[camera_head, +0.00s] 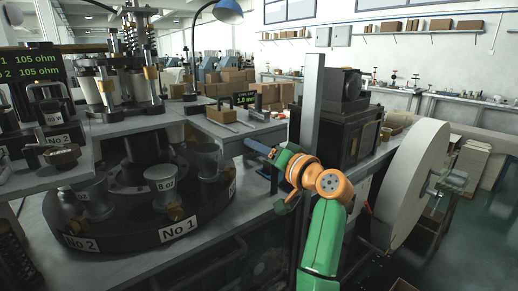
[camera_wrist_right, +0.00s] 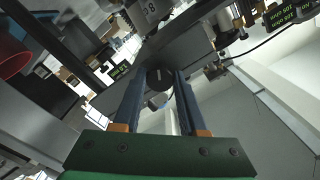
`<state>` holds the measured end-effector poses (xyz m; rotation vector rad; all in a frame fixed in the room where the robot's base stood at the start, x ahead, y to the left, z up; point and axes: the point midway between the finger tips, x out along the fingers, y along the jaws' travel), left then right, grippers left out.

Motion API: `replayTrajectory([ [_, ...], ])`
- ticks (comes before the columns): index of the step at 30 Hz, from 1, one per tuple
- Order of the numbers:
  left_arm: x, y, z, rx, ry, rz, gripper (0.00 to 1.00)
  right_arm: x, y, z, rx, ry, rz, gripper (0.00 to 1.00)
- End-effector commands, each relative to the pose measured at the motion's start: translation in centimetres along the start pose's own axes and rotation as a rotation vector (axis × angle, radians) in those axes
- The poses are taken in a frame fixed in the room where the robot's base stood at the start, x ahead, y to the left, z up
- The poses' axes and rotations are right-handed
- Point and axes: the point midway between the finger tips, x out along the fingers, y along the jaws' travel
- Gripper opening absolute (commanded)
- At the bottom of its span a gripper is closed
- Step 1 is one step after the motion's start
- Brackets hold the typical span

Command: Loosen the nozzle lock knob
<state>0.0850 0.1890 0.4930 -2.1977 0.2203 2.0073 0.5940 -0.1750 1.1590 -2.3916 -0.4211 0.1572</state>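A round black knob (camera_wrist_right: 160,77) with a pale line on its face shows in the right wrist view, framed by the tips of my right gripper (camera_wrist_right: 161,72). The two dark blue fingers are apart, one on each side of the knob. I see no clear contact, and the depth between tips and knob is hard to judge. In the head view my right gripper (camera_head: 251,145) points left at the edge of the machine table, right of the cup turret. The knob cannot be made out there. My left gripper is in neither view.
A dark turret (camera_head: 130,244) with metal cups and "No 1" and "No 2" labels stands at the left. A grey post (camera_head: 312,100) and a dark machine box (camera_head: 352,130) stand close behind my right arm. A large pale reel (camera_head: 408,185) is at the right.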

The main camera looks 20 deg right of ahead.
Motion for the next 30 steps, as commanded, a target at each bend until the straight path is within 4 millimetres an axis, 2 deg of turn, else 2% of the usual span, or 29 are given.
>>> replayTrajectory([
  [1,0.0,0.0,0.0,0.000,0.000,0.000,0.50,0.0,0.0,0.0,0.000,0.000,0.000,0.12],
  [3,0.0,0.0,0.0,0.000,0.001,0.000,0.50,0.0,0.0,0.0,0.000,0.000,0.000,0.00],
  [14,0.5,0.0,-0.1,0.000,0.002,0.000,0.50,0.0,0.2,0.1,-0.061,0.000,0.002,0.00],
  [30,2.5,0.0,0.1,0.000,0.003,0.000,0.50,0.0,0.3,0.1,-0.517,-0.002,0.003,0.00],
])
